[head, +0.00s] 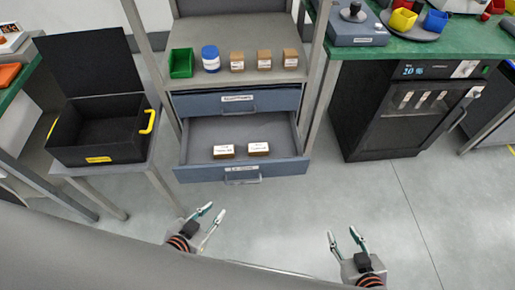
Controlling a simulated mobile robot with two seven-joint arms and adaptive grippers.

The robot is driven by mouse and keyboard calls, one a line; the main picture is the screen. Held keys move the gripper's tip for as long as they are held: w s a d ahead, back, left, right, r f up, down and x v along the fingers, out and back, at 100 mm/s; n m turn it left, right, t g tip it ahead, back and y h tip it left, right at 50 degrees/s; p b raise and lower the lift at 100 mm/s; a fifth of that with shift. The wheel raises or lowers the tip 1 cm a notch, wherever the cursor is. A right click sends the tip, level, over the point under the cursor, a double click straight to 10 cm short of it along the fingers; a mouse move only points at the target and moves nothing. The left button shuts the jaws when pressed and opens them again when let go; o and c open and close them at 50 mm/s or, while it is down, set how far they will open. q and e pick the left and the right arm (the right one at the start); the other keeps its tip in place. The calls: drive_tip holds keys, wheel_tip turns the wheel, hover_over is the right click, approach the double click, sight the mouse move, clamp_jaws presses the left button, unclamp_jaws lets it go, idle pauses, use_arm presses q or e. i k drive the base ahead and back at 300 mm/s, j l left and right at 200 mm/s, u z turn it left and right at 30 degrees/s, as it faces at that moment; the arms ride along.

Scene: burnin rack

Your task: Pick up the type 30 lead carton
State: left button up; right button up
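Three small brown cartons stand in a row on the rack shelf: a left one (237,62), a middle one (264,60) and a right one (290,58). Two more brown cartons with white tops, a left one (223,152) and a right one (258,149), lie in the open lower drawer (199,155). The labels are too small to read, so I cannot tell which carton is type 30. My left gripper (214,210) is open and empty, in front of and below the drawer. My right gripper (342,234) is open and empty, further right over the floor.
A green bin (181,63) and a blue jar (211,59) share the shelf. The upper drawer (273,101) is shut. An open black case (95,154) sits on a stand at left. A black oven-like cabinet (372,130) stands right. The floor between is clear.

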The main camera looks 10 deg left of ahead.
sight(223, 151)
drive_tip(key=u, duration=0.55)
drive_tip(key=l+u, duration=0.35)
drive_tip(key=i+l+u, duration=0.1)
drive_tip(key=u, duration=0.25)
drive_tip(key=l+u, duration=0.35)
drive_tip(key=k+l+u, duration=0.2)
drive_tip(key=l, duration=0.25)
drive_tip(key=l+u, duration=0.2)
drive_tip(key=l, duration=1.4)
drive_tip(key=i+l, duration=0.15)
